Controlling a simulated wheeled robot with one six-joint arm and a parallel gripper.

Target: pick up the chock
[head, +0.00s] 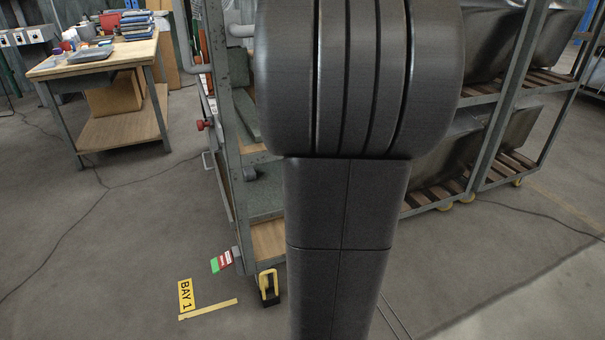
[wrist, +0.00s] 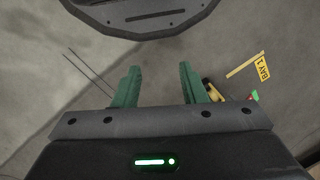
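The chock (head: 268,287) is a small yellow loop-shaped piece with a dark base. It stands on the floor at the foot of the grey cart's near corner in the head view. In the wrist view a yellow piece that looks like the chock (wrist: 211,89) shows just right of the right finger, partly hidden by it. My gripper (wrist: 157,83) has two green fingers, wide apart with only bare floor seen between them. It is empty and points down at the floor. In the head view my arm hides the gripper.
A grey metal cart (head: 232,130) with shelves stands behind the chock. A yellow BAY 1 floor label (head: 185,295) and a tape strip lie left of it. A rack of dark sinks (head: 500,125) is at right, a workbench (head: 95,65) at back left. Left floor is clear.

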